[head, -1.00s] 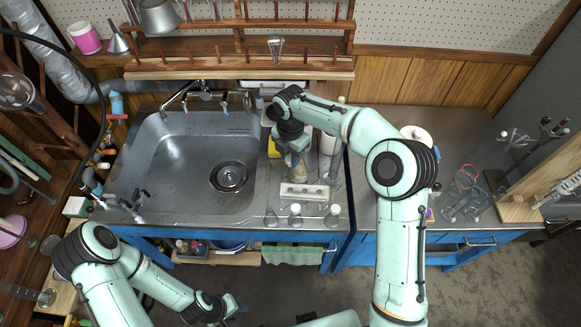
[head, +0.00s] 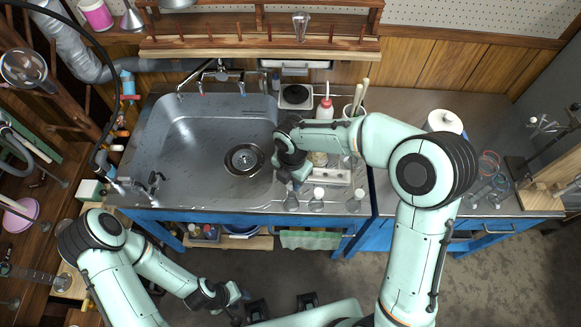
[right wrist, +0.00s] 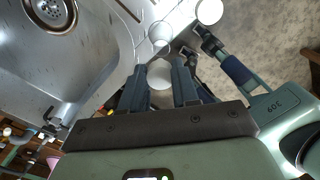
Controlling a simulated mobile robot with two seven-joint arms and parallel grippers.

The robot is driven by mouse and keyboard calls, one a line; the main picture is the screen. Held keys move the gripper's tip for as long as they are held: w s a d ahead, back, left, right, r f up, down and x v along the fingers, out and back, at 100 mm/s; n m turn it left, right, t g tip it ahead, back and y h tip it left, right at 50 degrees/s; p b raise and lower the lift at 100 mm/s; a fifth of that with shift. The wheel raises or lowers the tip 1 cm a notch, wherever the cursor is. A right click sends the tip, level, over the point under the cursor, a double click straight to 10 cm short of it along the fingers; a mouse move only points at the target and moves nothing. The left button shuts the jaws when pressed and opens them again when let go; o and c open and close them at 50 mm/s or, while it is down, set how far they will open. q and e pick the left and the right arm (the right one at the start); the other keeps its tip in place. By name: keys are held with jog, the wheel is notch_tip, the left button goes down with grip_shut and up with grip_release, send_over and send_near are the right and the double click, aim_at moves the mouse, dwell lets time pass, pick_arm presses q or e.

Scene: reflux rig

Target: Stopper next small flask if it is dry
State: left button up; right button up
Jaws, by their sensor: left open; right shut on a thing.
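Three small flasks stand in a row along the counter's front edge. The middle flask (head: 317,199) and right flask (head: 353,203) have white stoppers; the left flask (head: 291,203) shows none that I can make out. My right gripper (head: 294,184) is just behind the left flask. In the right wrist view its fingers (right wrist: 163,84) are shut on a white round piece, apparently a stopper (right wrist: 160,75). Whether it touches the flask is hidden, and I cannot tell if the glass is dry. My left gripper (head: 240,296) is open and empty, low in front of the counter.
A white block with holes (head: 338,178) lies behind the flasks. The sink (head: 205,140) is left of them. The counter between jar and flasks is partly hidden by my right arm.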

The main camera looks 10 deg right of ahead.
aim_at(292, 200)
jog(key=shift+s+f+b, duration=0.1)
jog(key=shift+f+b, duration=1)
jog(key=shift+f, duration=0.6)
pick_arm(q)
jog(key=shift+s+f, duration=0.4)
jog(key=shift+f, duration=0.25)
jog(key=shift+s+f, duration=0.4)
jog(key=shift+f, duration=0.2)
pick_arm(e)
jog(key=shift+w, duration=0.2)
pick_arm(q)
jog(key=shift+r+p, duration=0.2)
jog(key=shift+p, duration=0.1)
pick_arm(e)
jog(key=shift+s, duration=0.1)
pick_arm(q)
jog(key=shift+f, duration=0.15)
pick_arm(e)
jog(key=shift+f, duration=0.15)
pick_arm(q)
jog(key=shift+s+f, duration=0.1)
jog(key=shift+f, duration=0.05)
pick_arm(e)
jog(key=shift+f, duration=0.4)
pick_arm(q)
jog(key=shift+s+f+b, duration=0.15)
jog(key=shift+f+b, duration=0.15)
jog(key=shift+b, duration=0.15)
pick_arm(e)
jog(key=shift+f, duration=0.5)
